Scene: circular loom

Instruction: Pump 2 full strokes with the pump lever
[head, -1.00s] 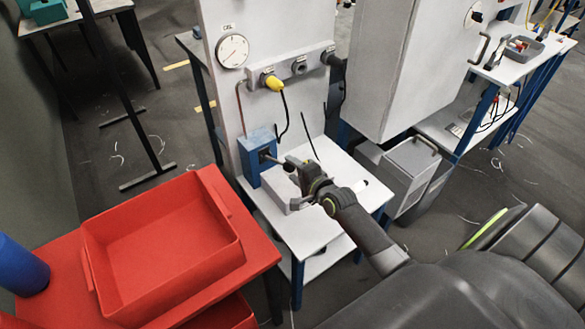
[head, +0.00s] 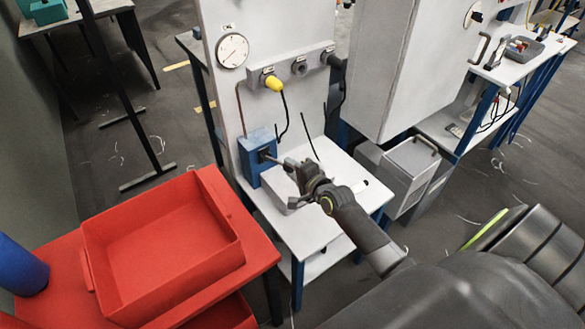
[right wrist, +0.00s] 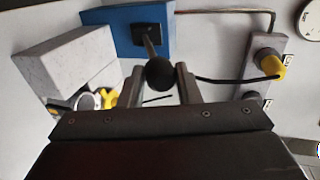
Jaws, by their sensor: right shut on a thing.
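The pump is a blue block (head: 257,158) at the foot of the white panel, on the white table. Its lever (head: 273,159) is a thin metal rod sticking out toward my right gripper (head: 294,167). In the right wrist view, the blue block (right wrist: 128,32) is at the top, and the lever ends in a black ball knob (right wrist: 160,74). The knob sits between the two fingers of my right gripper, which is shut on it. The far side of the knob is hidden. My left gripper is not in view.
A round gauge (head: 233,51) and a yellow connector (head: 273,83) with a black cable are on the panel above. A grey-white block (right wrist: 68,62) lies beside the pump. A red tray (head: 215,262) stands at the left front, and a white cabinet (head: 372,55) at the right.

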